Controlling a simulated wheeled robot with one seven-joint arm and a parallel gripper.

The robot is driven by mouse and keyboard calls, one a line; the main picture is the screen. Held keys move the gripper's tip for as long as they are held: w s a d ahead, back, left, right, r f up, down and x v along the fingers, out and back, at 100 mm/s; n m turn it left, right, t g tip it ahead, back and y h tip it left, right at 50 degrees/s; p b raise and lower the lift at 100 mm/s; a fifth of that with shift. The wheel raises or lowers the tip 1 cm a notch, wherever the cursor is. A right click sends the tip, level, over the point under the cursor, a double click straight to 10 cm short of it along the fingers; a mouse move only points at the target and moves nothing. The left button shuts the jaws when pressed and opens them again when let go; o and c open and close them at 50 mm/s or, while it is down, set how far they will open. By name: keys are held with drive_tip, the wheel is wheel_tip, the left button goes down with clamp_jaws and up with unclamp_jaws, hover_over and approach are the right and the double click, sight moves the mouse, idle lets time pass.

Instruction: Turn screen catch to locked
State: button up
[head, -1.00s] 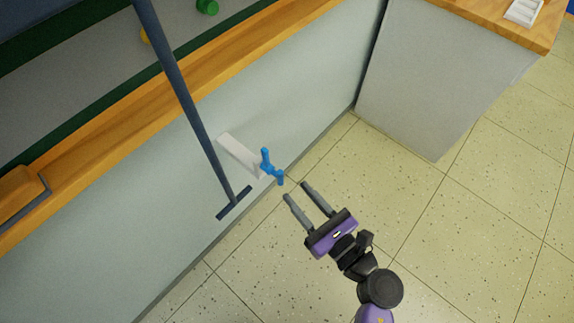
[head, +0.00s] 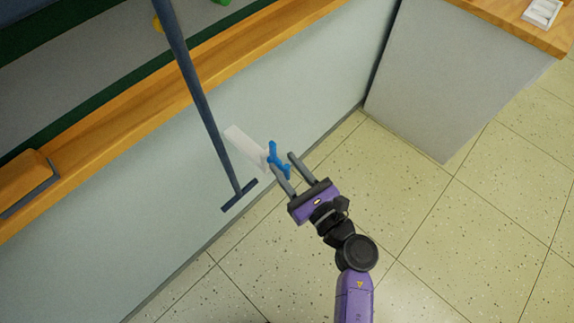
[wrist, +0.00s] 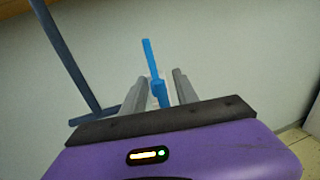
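The screen catch is a blue handle (head: 278,158) on a white plate (head: 245,146) that stands out from the pale panel. My gripper (head: 283,162) is open, with its two grey fingers reaching toward the blue handle. In the head view the handle lies at the fingertips, partly overlapped by the left finger. In the wrist view the blue handle (wrist: 151,68) shows between the two fingers, with one arm pointing up. I cannot tell whether either finger touches it.
A dark blue post with a foot (head: 240,195) stands just left of the catch. A wooden ledge (head: 190,92) runs above the panel. A grey cabinet (head: 440,85) stands to the right. The speckled floor (head: 420,230) is clear.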

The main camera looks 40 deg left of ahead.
clamp_jaws()
